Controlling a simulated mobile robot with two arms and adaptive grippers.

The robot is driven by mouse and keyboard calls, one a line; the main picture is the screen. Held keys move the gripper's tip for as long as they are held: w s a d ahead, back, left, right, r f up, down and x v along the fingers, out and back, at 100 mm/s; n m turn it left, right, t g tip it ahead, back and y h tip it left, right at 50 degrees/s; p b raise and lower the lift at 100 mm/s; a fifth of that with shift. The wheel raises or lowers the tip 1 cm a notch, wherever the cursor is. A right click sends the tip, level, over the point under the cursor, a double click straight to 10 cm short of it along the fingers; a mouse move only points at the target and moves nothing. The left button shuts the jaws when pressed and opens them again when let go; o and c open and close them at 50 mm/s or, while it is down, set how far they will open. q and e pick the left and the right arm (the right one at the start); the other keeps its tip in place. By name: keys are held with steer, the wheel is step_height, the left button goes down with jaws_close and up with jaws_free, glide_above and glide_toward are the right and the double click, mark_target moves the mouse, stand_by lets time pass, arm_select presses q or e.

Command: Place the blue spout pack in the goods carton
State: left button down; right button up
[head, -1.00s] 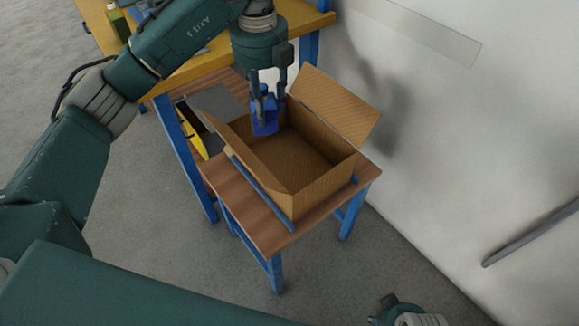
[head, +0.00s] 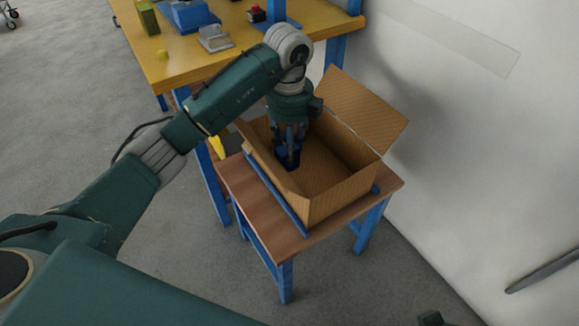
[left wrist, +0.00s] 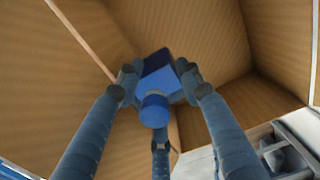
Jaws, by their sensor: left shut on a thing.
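The blue spout pack (head: 288,160) is held low inside the open goods carton (head: 345,187), near its left back side. My left gripper (head: 289,150) points down into the carton and is shut on the pack. In the left wrist view the pack (left wrist: 158,72) shows a blue body with a round cap, between my gripper's fingers (left wrist: 157,85). Brown carton walls surround it there. I cannot tell whether the pack touches the carton floor. My right gripper does not show clearly.
The carton stands on a small wooden table (head: 232,186) with blue legs, its flaps open. A yellow workbench (head: 190,70) with several items stands behind. A pale wall (head: 460,150) is on the right. Grey floor is clear at the front.

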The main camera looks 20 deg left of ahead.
arm_select(q)
step_height(320, 180, down, 6)
steer(key=shift+f+b, duration=0.15)
steer(key=shift+b, duration=0.4)
steer(key=c, duration=1.1)
jaws_free()
steer(key=shift+f, duration=0.1)
